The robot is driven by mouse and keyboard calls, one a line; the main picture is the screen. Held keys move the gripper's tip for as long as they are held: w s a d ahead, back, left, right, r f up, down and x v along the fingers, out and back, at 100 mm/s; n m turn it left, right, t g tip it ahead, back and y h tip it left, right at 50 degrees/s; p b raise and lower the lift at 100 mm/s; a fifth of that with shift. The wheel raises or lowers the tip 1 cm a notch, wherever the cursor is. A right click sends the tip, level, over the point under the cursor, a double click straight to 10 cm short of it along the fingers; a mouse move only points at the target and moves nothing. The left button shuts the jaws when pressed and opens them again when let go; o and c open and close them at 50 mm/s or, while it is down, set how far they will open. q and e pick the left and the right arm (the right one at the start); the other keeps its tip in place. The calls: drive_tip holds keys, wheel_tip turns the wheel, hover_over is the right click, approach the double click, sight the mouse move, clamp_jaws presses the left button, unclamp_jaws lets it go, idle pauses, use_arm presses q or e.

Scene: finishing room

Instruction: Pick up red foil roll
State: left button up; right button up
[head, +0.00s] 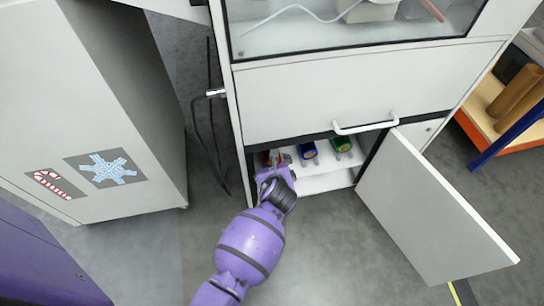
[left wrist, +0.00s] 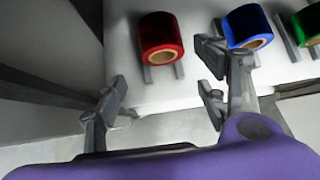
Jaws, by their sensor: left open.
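The red foil roll (left wrist: 160,38) lies on two small grey rails on a white shelf (left wrist: 190,85) in the left wrist view. In the head view it sits at the left of the low cabinet opening, mostly hidden by my left gripper. My left gripper (left wrist: 165,98) is open, its fingers spread, with nothing between them. The red roll is ahead of the gap between the fingers, apart from them. In the head view my left gripper (head: 275,165) reaches into the opening. My right gripper is not in view.
A blue roll (head: 308,150) and a green roll (head: 342,144) lie right of the red one. My right finger overlaps the blue roll in the left wrist view. An open cabinet door (head: 430,215) stands at the right. The cabinet's side wall is close on the left.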

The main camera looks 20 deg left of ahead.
sight(268, 162)
use_arm(q)
drive_tip(key=w+b, duration=0.1)
drive_tip(key=w+a+f, duration=0.1)
drive_tip(key=w, duration=0.1)
drive_tip(key=w+a+f+b, duration=0.1)
drive_tip(key=w, duration=0.1)
drive_tip(key=shift+a+f+b, duration=0.1)
drive_tip(key=shift+a+b, duration=0.05)
drive_tip(key=shift+b, duration=0.2)
drive_tip(key=c, duration=1.3)
